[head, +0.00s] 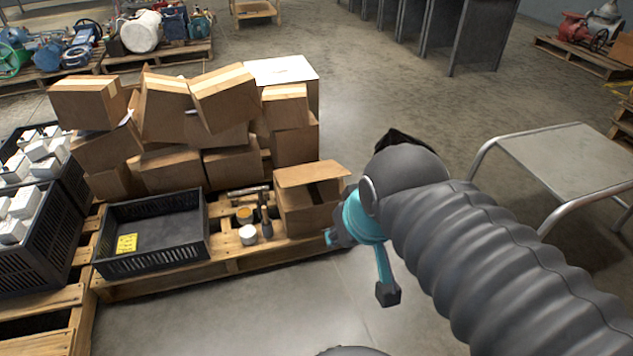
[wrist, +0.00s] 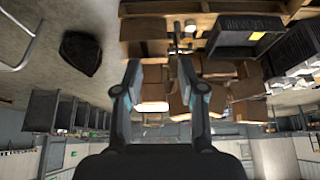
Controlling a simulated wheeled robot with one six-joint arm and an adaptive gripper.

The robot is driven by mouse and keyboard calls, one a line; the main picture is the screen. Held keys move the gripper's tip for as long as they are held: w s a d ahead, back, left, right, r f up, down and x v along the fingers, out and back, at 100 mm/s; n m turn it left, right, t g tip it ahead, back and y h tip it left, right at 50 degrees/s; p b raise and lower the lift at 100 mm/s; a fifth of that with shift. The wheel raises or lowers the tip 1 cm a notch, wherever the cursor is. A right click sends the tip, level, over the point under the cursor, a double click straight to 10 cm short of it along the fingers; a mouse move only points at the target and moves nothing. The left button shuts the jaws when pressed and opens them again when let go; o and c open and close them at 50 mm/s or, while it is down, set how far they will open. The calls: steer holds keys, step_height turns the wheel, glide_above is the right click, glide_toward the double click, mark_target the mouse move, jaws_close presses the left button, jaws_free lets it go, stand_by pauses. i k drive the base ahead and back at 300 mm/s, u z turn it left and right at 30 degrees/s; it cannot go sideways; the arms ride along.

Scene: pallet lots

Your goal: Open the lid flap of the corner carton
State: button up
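The corner carton (head: 303,215) is a brown box at the right end of the near pallet. Its lid flap (head: 308,174) lies tilted across the top, with a dark gap under it at the front right. My gripper (head: 360,264) is in front of the carton's right side, partly hidden by my arm, which also hides part of the carton's right edge. In the wrist view, which is upside down, both fingers of my gripper (wrist: 160,76) are spread with nothing between them. The carton (wrist: 143,32) appears there beyond the fingers, its flap hard to make out.
A black crate (head: 150,263) with a yellow label, a white jar (head: 248,235) and some tools share the pallet (head: 230,262). Stacked cartons (head: 190,110) stand behind. A metal table (head: 570,160) stands at the right. A dark sack (wrist: 80,52) lies on the floor. The front floor is clear.

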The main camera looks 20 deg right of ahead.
mark_target(297, 175)
steer(key=u, duration=0.35)
steer(key=k, duration=0.45)
steer(key=u, duration=0.6)
steer(key=i, duration=1)
steer(key=z, duration=1)
